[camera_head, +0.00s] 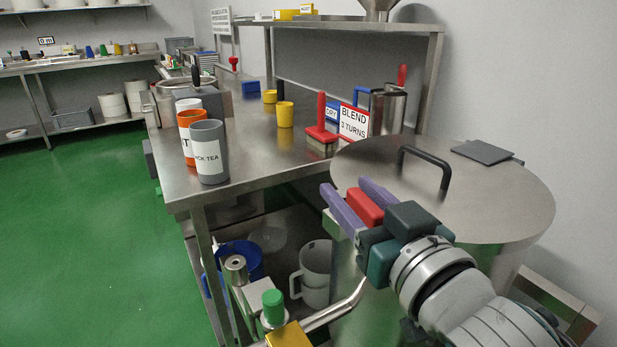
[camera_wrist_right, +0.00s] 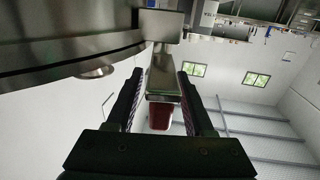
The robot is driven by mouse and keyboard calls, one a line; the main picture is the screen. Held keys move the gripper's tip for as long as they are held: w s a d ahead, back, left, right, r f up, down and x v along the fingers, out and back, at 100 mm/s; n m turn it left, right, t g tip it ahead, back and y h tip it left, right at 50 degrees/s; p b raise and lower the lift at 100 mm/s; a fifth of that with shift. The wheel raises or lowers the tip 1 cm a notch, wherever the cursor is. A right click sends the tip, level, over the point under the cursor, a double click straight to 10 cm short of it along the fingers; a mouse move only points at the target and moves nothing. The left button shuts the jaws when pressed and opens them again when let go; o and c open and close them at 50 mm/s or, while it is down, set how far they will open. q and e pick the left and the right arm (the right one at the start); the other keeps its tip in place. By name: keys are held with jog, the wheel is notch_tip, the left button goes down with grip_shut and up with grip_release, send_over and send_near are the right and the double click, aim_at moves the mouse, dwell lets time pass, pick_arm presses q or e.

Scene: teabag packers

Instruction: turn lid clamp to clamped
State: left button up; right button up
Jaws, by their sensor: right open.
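The lid clamp's red handle end (camera_head: 366,207) shows at the near left rim of the big steel drum, between the purple fingers of my right gripper (camera_head: 346,188). In the right wrist view the clamp is a flat metal bar (camera_wrist_right: 161,80) with a red end (camera_wrist_right: 160,117), reaching from a block at the drum's rim. My right gripper's fingers (camera_wrist_right: 160,90) stand open on either side of the bar, with a gap visible on both sides. The drum's lid (camera_head: 480,205) lies flat on top and has a black handle (camera_head: 425,160). My left gripper is not in view.
A steel table (camera_head: 250,155) stands left of the drum, with grey (camera_head: 208,152) and orange cups, yellow cups and a BLEND sign (camera_head: 354,122). A pipe (camera_head: 335,312) and a green-capped part (camera_head: 273,305) are below. The green floor at left is clear.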

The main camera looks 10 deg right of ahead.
grip_shut()
dwell(0.5)
dwell(1.0)
